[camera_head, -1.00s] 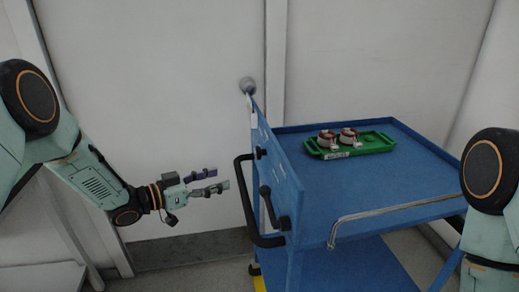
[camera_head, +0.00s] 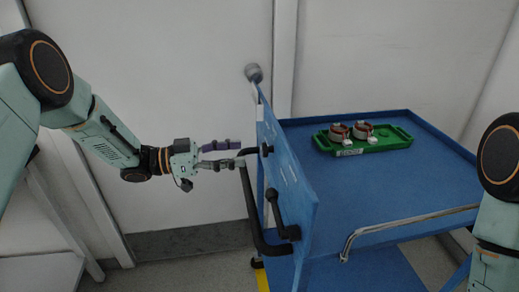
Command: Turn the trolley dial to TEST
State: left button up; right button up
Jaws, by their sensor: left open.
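The blue trolley (camera_head: 420,187) stands right of centre, with an upright blue panel (camera_head: 288,170) on its left side. Black handles (camera_head: 256,215) stick out from that panel. I cannot make out the dial or a TEST mark; the panel's face is seen at a steep angle. My left gripper (camera_head: 240,154) is open, its fingers pointing right. Its fingertips are close to the upper end of the black handle in the picture; I cannot tell whether they touch. My right arm (camera_head: 499,190) shows at the right edge, but its gripper is out of view.
A green tray (camera_head: 392,146) with two reddish-brown and white round parts (camera_head: 339,131) sits on the trolley top. A grey round knob-like thing (camera_head: 253,72) shows above the panel's top corner. A pale wall (camera_head: 170,70) stands behind. Free floor lies left of the trolley.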

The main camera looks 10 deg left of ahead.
aim_at(262, 151)
pick_arm(q)
jog(key=x, duration=0.4)
jog(key=shift+w+d+f+b, duration=0.1)
jog(key=shift+d+f+b, duration=0.1)
jog(key=shift+b, duration=0.1)
jog(key=shift+w+d, duration=0.15)
jog(key=shift+d, duration=0.15)
jog(key=shift+x, duration=0.8)
jog(key=shift+a, duration=0.25)
jog(key=shift+c, duration=1.2)
jog(key=shift+d+r, duration=0.1)
jog(key=shift+d, duration=0.05)
jog(key=c, duration=0.9)
jog(key=shift+o, duration=0.2)
